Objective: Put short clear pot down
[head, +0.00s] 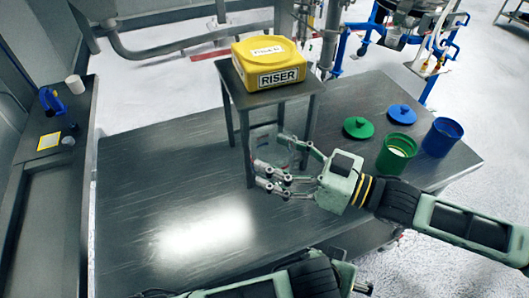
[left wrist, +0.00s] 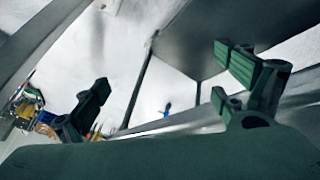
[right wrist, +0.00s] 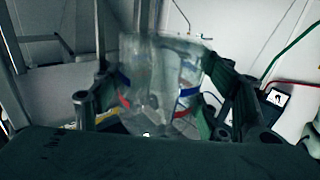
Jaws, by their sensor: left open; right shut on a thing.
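The short clear pot (head: 268,144) is see-through and hard to make out against the metal table in the head view. My right gripper (head: 279,168) is shut on it, in front of the riser stand. In the right wrist view the clear pot (right wrist: 158,72) stands between the two dark green fingers of my right gripper (right wrist: 165,98). I cannot tell whether its base touches the table. My left gripper is open and empty in the left wrist view (left wrist: 168,82), its fingers wide apart.
The metal table (head: 160,190) has free room at the left and front. A small riser stand (head: 275,97) bears a yellow box (head: 262,58). Right of it are a green lid (head: 358,127), a blue lid (head: 401,114), a green pot (head: 393,160) and a blue pot (head: 440,140).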

